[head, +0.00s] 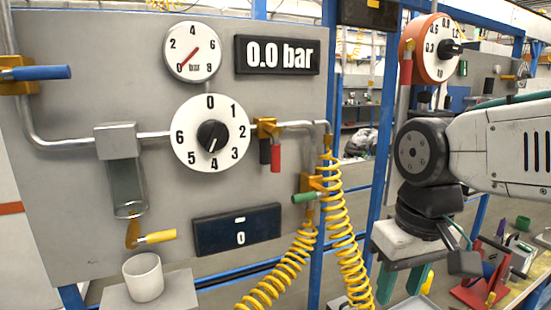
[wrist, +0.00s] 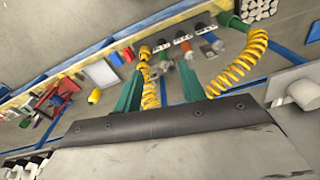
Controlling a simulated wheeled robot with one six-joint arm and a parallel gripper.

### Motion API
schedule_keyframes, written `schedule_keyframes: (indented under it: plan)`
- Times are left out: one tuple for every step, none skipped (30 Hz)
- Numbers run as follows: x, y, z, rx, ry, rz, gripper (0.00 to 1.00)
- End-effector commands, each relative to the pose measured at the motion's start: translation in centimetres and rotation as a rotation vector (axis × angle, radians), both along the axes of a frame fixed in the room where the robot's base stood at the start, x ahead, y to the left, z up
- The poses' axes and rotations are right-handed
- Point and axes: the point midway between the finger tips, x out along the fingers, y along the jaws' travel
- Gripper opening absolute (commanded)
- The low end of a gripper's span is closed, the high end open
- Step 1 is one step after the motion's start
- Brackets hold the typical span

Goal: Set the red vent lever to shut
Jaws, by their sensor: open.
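Any shut marking is too small to read. My gripper (head: 403,283) is at lower right of the head view, pointing down, well apart from both. Its green fingers are apart with nothing between them in the wrist view (wrist: 160,84).
The grey panel carries a blue lever (head: 40,73), a green lever (head: 307,197), a yellow lever (head: 155,237) and a display reading 0.0 bar (head: 277,55). Yellow coiled hoses (head: 345,240) hang between the panel and my gripper. A white cup (head: 144,277) stands below.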

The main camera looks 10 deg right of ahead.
Motion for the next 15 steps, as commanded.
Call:
schedule_keyframes:
  plan:
    - [2.6,1.0,1.6,0.012,-0.003,0.04,0.41]
    - [4.2,1.6,2.7,0.022,-0.011,0.069,0.41]
    - [6.4,2.6,4.1,0.036,-0.023,0.112,0.41]
    - [8.1,3.4,5.2,0.046,-0.033,0.15,0.41]
    - [9.8,4.2,6.3,0.058,-0.045,0.189,0.41]
    - [12.2,5.4,7.9,0.071,-0.065,0.246,0.41]
    - [13.9,6.3,9.1,0.083,-0.082,0.292,0.41]
    - [15.5,7.2,10.3,0.093,-0.101,0.338,0.41]
    - [17.6,8.4,11.9,0.108,-0.128,0.4,0.41]
    - [18.9,9.2,13.0,0.115,-0.149,0.446,0.41]
    - [20.1,9.9,14.1,0.123,-0.171,0.487,0.41]
    - [21.3,10.6,15.4,0.129,-0.2,0.537,0.41]
    - [22.0,11.1,16.5,0.133,-0.222,0.572,0.41]
    - [22.6,11.4,17.4,0.136,-0.245,0.605,0.41]
    - [23.0,11.6,18.8,0.136,-0.275,0.645,0.41]
